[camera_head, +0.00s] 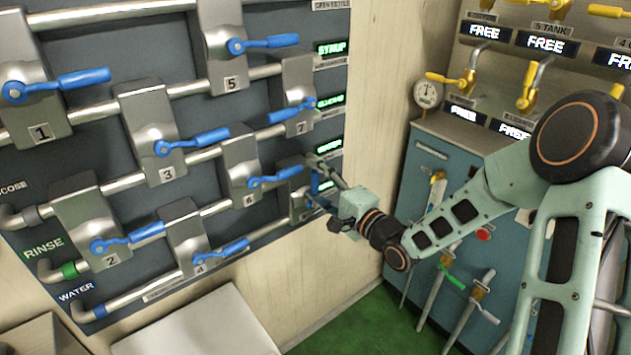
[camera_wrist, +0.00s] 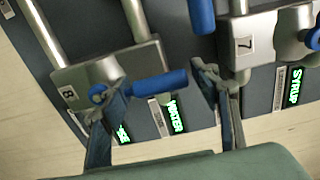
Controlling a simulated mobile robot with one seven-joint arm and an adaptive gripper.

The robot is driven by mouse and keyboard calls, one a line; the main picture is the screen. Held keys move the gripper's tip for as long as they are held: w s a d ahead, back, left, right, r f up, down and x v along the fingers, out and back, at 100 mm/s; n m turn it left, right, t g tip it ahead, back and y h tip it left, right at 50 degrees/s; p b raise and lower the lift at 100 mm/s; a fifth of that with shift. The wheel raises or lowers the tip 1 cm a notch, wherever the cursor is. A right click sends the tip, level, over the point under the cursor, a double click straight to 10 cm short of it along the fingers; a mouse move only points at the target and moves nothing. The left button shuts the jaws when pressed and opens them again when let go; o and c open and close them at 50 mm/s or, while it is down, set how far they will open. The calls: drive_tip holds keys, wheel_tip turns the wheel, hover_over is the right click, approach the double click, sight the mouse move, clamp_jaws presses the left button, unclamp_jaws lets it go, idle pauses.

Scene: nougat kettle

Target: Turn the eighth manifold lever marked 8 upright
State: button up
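The lever marked 8 has a grey valve block (camera_wrist: 85,73) and a blue handle (camera_wrist: 160,86) in the wrist view. The handle points from its pivot towards block 7, roughly along the column of displays, so it looks about upright. My gripper (camera_wrist: 163,76) is open, with its fingers spread. The left finger overlaps the handle near the pivot; the right finger is beyond the handle's free end, beside block 7. I cannot tell whether either finger touches it. In the head view my gripper (camera_head: 325,203) is at block 8 (camera_head: 295,196) and partly hides the lever.
Lever 7 (camera_head: 292,112) and lever 6 (camera_head: 275,177) are close by, above and left of lever 8. Lit displays (camera_head: 329,147) line the panel's right edge. A blue cabinet (camera_head: 425,165) with tank levers stands at right. The green floor (camera_head: 370,330) is clear below my arm.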

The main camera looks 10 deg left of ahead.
drive_tip(key=v, duration=1.2)
drive_tip(key=shift+f, duration=0.1)
